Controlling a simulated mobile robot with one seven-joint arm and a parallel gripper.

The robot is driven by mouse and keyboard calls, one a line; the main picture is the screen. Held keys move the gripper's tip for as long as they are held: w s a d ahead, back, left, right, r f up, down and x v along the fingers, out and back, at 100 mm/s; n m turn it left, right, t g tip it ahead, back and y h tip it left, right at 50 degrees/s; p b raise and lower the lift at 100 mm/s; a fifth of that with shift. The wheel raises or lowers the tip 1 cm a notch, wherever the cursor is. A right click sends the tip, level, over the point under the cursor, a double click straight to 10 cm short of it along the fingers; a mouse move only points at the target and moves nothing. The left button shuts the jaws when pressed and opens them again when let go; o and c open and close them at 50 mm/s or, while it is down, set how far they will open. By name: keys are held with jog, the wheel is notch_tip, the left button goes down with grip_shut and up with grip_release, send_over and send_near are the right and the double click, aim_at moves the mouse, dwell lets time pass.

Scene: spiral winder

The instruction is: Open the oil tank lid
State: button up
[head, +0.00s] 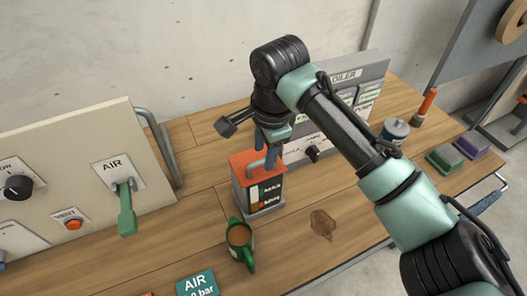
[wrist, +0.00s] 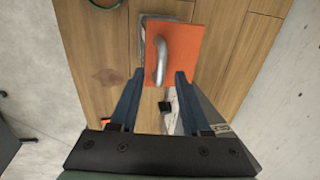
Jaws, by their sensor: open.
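The oil tank (head: 262,192) is a small box with a dark front, standing on the wooden bench in the middle of the head view. Its flat orange lid (head: 240,163) lies on top and looks closed. The lid also shows in the wrist view (wrist: 188,45). A grey loop handle (wrist: 160,48) stands up from the lid. My gripper (wrist: 160,73) is open and empty, with its blue fingers pointing at the lid. In the wrist view the handle's near end lies between the fingertips. I cannot tell whether they touch it. In the head view the fingers (head: 268,147) partly cover the lid's back.
The grey oiler panel (head: 370,85) stands behind and right. The AIR panel (head: 75,160) with a green lever (head: 126,210) is at left.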

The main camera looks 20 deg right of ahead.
jog(key=shift+w+f, duration=0.25)
jog(key=shift+f, duration=0.7)
jog(key=shift+c, duration=0.2)
grip_shut()
dwell(0.6)
